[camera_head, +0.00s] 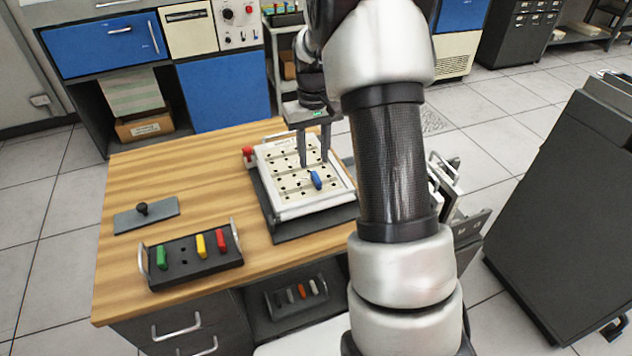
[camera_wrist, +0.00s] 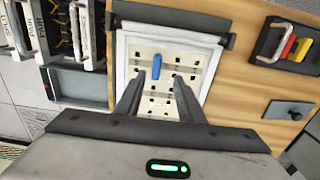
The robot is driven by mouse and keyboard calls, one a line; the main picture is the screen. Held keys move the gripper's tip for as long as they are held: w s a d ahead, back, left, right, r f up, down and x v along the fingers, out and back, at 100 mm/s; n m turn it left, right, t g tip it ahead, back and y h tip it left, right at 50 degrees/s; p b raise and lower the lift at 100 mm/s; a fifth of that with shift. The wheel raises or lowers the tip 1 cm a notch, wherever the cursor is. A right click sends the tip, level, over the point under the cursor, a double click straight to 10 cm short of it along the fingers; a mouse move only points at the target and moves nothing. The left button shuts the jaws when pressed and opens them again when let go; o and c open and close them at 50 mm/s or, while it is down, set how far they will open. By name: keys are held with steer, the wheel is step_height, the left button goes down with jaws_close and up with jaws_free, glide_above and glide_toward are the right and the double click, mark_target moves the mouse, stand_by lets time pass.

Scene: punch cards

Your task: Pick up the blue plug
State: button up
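The blue plug (camera_head: 316,179) stands in the white plugboard panel (camera_head: 318,208), towards its front right in the head view. In the wrist view the blue plug (camera_wrist: 153,77) lies ahead of and between the two fingers. My gripper (camera_head: 314,160) is open, with its fingers apart above the panel and behind the plug in the head view. In the wrist view my gripper (camera_wrist: 160,78) has nothing between its fingertips. Whether the fingertips touch the panel cannot be told.
A black tray (camera_head: 188,274) with green, yellow and red plugs stands at the table's front left. A grey plate with a black knob (camera_head: 142,209) lies behind it. A red knob (camera_head: 248,151) is at the panel's left. Bare wood table (camera_head: 180,160) is at the left.

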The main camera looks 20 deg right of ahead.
mark_target(316, 175)
steer(key=f, duration=0.6)
steer(key=shift+w+d+f+b, duration=0.25)
steer(key=shift+w+d+b, duration=0.05)
steer(key=shift+d, duration=0.1)
jaws_close()
